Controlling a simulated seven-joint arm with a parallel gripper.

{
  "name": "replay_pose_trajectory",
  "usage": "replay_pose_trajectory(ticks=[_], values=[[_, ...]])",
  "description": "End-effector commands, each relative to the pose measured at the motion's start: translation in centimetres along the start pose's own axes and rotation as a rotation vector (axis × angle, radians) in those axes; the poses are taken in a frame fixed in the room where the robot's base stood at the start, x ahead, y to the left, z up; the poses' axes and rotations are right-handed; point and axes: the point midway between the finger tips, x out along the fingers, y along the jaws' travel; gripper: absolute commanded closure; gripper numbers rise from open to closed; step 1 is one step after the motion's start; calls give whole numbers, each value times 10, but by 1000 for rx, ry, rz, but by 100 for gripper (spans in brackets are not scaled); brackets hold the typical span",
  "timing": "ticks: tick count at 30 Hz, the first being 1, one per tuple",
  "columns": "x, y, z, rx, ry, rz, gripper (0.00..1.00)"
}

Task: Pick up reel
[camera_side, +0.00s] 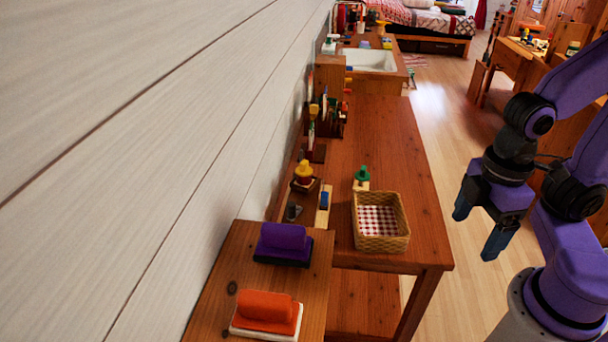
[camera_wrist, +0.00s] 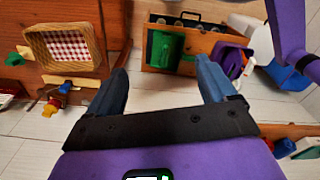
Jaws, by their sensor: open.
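I cannot tell for sure which thing is the reel. Small candidates on the wooden bench in the side view are a yellow-and-red stacked piece (camera_side: 304,174) on a dark base and a green-topped piece (camera_side: 362,177) behind the basket. A yellow, red and blue piece (camera_wrist: 62,92) and a green piece (camera_wrist: 14,59) also show in the wrist view. My gripper (camera_side: 478,226) is open and empty, off the bench's right side, well apart from these pieces.
A wicker basket (camera_side: 382,245) with a checked lining stands on the bench's near end. Purple (camera_side: 284,243) and orange (camera_side: 267,311) blocks sit on a nearer wooden surface. A pale wall borders the left. In the wrist view, a green container (camera_wrist: 165,50) stands beyond the fingers.

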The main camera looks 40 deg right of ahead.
Motion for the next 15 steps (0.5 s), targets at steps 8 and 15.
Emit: replay_pose_trajectory(ticks=[8, 15], values=[[-36, 0, -3, -1, 8, 0, 16], [-45, -1, -28, 28, 66, -47, 16]])
